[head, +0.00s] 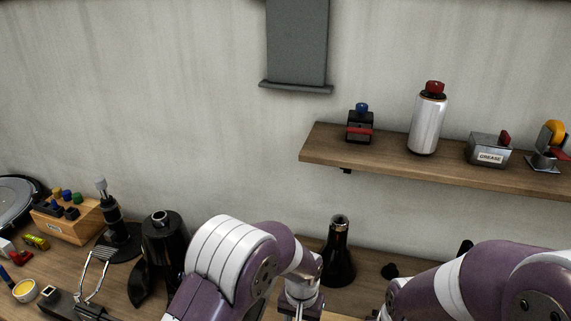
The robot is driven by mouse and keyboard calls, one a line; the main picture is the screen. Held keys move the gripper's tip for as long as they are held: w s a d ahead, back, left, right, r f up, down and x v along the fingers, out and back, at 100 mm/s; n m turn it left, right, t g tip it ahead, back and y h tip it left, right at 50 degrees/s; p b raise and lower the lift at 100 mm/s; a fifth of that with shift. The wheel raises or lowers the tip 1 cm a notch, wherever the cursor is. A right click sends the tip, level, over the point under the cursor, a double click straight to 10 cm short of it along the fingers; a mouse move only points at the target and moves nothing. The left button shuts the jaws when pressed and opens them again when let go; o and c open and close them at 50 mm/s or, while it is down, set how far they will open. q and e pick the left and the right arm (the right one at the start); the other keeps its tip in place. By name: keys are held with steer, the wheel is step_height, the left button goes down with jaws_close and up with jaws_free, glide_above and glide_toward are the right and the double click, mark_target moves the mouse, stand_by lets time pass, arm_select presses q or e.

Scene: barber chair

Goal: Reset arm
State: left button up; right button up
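My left arm (235,262) rises from the bottom edge and bends over to the right. Its wrist (300,289) points down, just in front of a dark bottle on the bench. The fingers of the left gripper are below the picture's lower edge. My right arm (490,280) enters at the lower right and reaches left. Its gripper is also out of the picture, so I cannot see what either gripper holds.
A wooden shelf (400,167) on the wall carries a silver bottle (428,120), a grease box (488,151) and small tools.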

arm_select(q)
steer(key=s+a+r+n+b, duration=0.1)
steer(key=s+a+b, duration=0.1)
steer(key=s+a, duration=0.2)
steer(key=s+a+r+n+b, duration=0.1)
steer(key=s+a+b, duration=0.2)
steer(key=a, duration=0.8)
steer(key=s+a+r+n+t+b, duration=0.1)
steer(key=s+a+r+b, duration=0.1)
steer(key=s+a, duration=0.5)
steer(key=shift+s+a+n, duration=0.15)
steer(key=shift+a+n, duration=0.25)
steer(key=shift+a, duration=0.2)
steer(key=shift+d+r, duration=0.1)
